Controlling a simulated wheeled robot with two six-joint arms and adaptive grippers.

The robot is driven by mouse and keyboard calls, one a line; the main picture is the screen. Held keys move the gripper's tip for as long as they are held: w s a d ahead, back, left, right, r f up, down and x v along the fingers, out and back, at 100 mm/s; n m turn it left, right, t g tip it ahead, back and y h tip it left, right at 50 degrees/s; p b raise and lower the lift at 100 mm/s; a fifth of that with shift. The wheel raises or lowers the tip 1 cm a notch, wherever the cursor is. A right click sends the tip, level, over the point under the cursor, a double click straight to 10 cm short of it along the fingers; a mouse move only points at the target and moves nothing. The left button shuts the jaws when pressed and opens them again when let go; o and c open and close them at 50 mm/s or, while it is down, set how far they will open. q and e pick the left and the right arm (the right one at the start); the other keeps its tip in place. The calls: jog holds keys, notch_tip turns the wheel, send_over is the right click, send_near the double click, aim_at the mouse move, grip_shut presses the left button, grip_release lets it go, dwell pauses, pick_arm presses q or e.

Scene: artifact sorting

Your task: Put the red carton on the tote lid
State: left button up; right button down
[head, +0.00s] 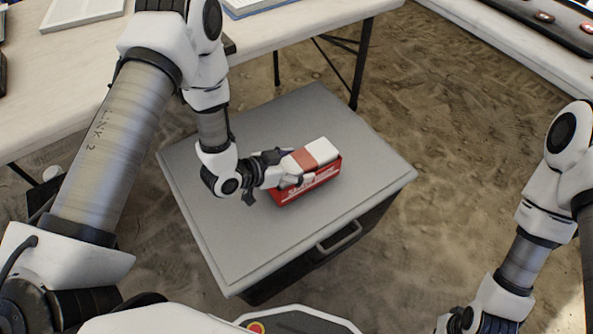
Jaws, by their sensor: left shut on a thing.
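A red carton (310,187) with a white and reddish top is on or just above the grey tote lid (350,205), near the lid's middle. I cannot tell whether its underside touches the lid. My left gripper (287,172) reaches in from the left and is shut on the carton's left end. The fingers partly hide that end. The lid is flat and covers a dark tote (325,252) with a handle on its front side. My right arm is at the lower right, and its fingertips are not in view.
A pale table (270,38) with dark legs stands behind the tote and holds a book (258,6). Another pale surface (500,38) with a dark tray is at the upper right. Sandy ground (450,130) lies open right of the tote. The lid around the carton is bare.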

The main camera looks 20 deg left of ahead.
pick_arm(q)
jog(key=shift+f, duration=1.2)
jog(key=shift+f+b, duration=0.1)
jog(key=shift+b, duration=0.25)
jog(key=o, duration=1.5)
jog(key=shift+c, duration=0.2)
jog(key=shift+s+a+r, duration=0.2)
jog(key=shift+r, duration=0.1)
jog(key=p+v, duration=0.3)
jog(key=v, duration=0.8)
jog(key=shift+s+p, duration=0.2)
jog(key=shift+p, duration=0.2)
